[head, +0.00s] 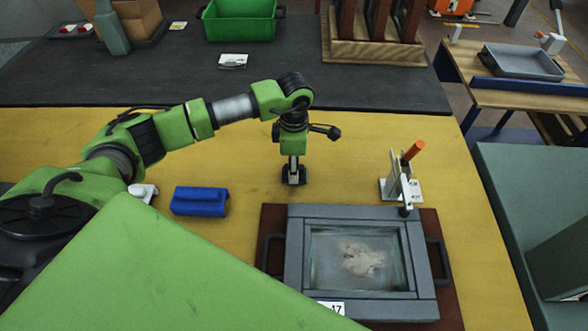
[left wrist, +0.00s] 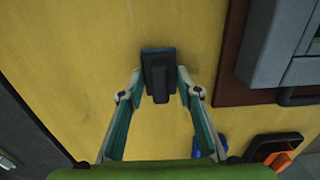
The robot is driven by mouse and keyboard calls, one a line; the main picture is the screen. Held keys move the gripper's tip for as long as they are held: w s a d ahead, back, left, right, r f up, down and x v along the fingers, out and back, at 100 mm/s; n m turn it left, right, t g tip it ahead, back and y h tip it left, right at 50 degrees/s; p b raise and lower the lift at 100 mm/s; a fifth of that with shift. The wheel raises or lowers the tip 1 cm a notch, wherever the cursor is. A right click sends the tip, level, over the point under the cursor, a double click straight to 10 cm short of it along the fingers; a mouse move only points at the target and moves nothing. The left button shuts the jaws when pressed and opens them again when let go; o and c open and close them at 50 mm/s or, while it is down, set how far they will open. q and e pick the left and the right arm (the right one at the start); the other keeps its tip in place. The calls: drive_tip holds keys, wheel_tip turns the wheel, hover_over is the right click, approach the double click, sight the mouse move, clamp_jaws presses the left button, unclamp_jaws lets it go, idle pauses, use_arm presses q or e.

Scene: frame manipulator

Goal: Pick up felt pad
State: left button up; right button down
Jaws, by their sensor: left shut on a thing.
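The felt pad (head: 294,181) is a small dark block with a raised black grip, on the yellow mat just behind the framed panel. In the left wrist view the pad (left wrist: 158,83) shows its black grip and a thin bluish edge. My left gripper (head: 293,170) points straight down over it, and its two fingers close on the pad from both sides. Whether the pad touches the mat or is slightly above it, I cannot tell. My right gripper is not in view.
A grey frame (head: 296,254) with a glass pane lies on a brown board at front right. A clamp with an orange handle (head: 413,150) stands behind it. A blue block (head: 200,201) sits to the left. A green bin (head: 240,22) is at the back. The yellow mat (head: 350,140) is mostly clear.

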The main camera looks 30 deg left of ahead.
use_arm(q)
drive_tip(key=shift+w+r, duration=0.1)
drive_tip(key=shift+r, duration=0.3)
drive_tip(key=s+d+r+b, duration=0.5)
drive_tip(key=s+d+r, duration=0.4)
drive_tip(key=d+r, duration=0.1)
drive_tip(key=shift+d+r, duration=0.35)
drive_tip(key=shift+r, duration=0.55)
drive_tip(key=shift+s, duration=0.1)
drive_tip(key=o, duration=0.4)
drive_tip(key=shift+c, duration=1.4)
